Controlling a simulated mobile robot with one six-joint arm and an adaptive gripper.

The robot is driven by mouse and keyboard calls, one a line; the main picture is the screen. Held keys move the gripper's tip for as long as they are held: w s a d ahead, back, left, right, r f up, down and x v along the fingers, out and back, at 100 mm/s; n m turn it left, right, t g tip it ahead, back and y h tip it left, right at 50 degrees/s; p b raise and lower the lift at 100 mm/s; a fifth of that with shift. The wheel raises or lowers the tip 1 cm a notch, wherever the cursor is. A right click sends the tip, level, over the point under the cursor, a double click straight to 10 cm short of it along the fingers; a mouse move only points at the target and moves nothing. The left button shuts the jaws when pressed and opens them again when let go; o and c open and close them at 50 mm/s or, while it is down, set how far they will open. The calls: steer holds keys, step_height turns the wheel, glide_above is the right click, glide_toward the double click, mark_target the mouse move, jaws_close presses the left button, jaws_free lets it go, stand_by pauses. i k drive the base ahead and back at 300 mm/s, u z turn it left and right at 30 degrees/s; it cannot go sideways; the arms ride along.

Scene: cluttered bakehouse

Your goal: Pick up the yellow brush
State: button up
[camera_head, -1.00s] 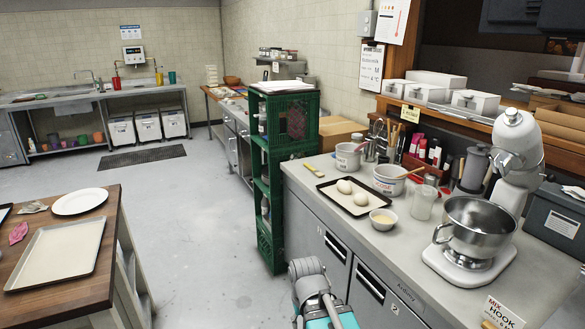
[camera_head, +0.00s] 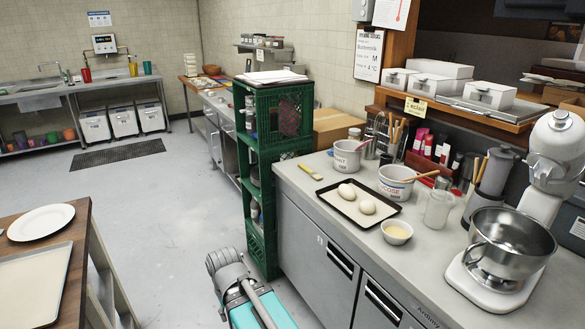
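The yellow brush (camera_head: 310,172) lies flat on the grey counter (camera_head: 292,184), near its left end. It is a small, flat, pale yellow strip pointing toward the dark tray, and it is apart from the tray. Part of my arm, grey and teal, shows at the bottom centre, in front of the counter and lower than its top. My gripper's fingers are not visible in this view.
Right of the brush are a dark tray (camera_head: 336,208) with dough pieces, white tubs (camera_head: 347,158), a small bowl (camera_head: 397,232) and a stand mixer (camera_head: 500,262). A green crate stack (camera_head: 262,225) stands left of the counter. A wooden table (camera_head: 78,262) is at left, with open floor between.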

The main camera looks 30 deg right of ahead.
mark_target(314, 174)
steer(key=z, duration=0.05)
steer(key=i, duration=0.75)
steer(key=z, duration=0.65)
steer(key=i, duration=0.75)
steer(key=z, duration=0.55)
